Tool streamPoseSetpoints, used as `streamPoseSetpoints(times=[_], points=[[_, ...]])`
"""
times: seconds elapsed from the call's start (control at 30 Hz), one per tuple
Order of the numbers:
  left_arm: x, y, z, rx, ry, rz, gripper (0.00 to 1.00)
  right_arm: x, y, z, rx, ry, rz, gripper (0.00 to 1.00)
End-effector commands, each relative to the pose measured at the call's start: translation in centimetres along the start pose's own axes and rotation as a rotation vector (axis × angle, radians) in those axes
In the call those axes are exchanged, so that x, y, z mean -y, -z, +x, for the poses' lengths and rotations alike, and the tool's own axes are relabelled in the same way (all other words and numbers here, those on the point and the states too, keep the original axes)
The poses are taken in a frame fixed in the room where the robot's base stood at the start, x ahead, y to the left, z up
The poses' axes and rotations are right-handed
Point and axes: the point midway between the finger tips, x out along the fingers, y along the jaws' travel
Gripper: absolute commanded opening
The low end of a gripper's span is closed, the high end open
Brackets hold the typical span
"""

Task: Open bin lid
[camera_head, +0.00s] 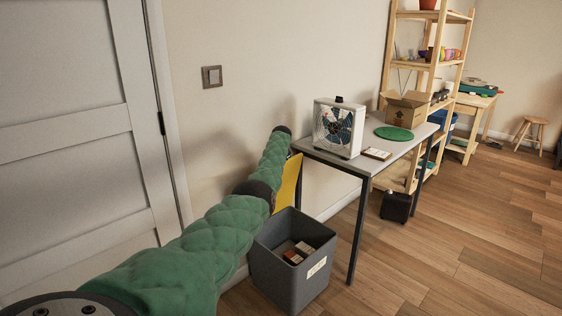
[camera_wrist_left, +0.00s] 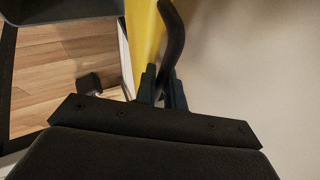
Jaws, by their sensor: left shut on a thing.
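The grey bin (camera_head: 290,275) stands on the floor by the left end of the table, its top open and a few small brown and white boxes inside. A yellow panel, which looks like the bin's lid (camera_head: 287,184), stands steeply tilted above the bin's back side. In the left wrist view the yellow lid (camera_wrist_left: 145,40) shows edge-on, with a curved dark handle (camera_wrist_left: 173,35) beside it. My left gripper (camera_wrist_left: 162,85) is shut on this handle. In the head view my green-sleeved left arm hides the gripper. My right gripper is in neither view.
A grey table (camera_head: 345,160) beside the bin carries a box fan (camera_head: 338,128), a cardboard box (camera_head: 404,106) and a green disc (camera_head: 394,133). A wall and white door (camera_head: 80,120) are close on the left.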

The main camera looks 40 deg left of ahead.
Motion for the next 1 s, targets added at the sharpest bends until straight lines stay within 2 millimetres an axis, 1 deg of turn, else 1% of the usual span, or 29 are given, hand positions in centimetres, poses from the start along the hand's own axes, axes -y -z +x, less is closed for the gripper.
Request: streamPoseSetpoints(times=[0.53,0.57,0.63,0.67,1.0], points=[[0.19,-0.03,0.07,0.001,-0.001,0.000,0.00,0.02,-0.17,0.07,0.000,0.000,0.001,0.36],[0.19,-0.04,0.07,0.001,-0.001,0.000,0.17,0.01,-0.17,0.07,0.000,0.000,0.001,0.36],[0.18,-0.03,0.07,0.001,-0.001,0.000,0.30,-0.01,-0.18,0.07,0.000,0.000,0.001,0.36],[0.17,-0.03,0.07,0.001,-0.001,0.000,0.32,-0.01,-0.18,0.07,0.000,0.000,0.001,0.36],[0.12,-0.08,0.06,0.002,-0.001,0.001,0.32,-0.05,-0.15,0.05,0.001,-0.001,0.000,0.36]])
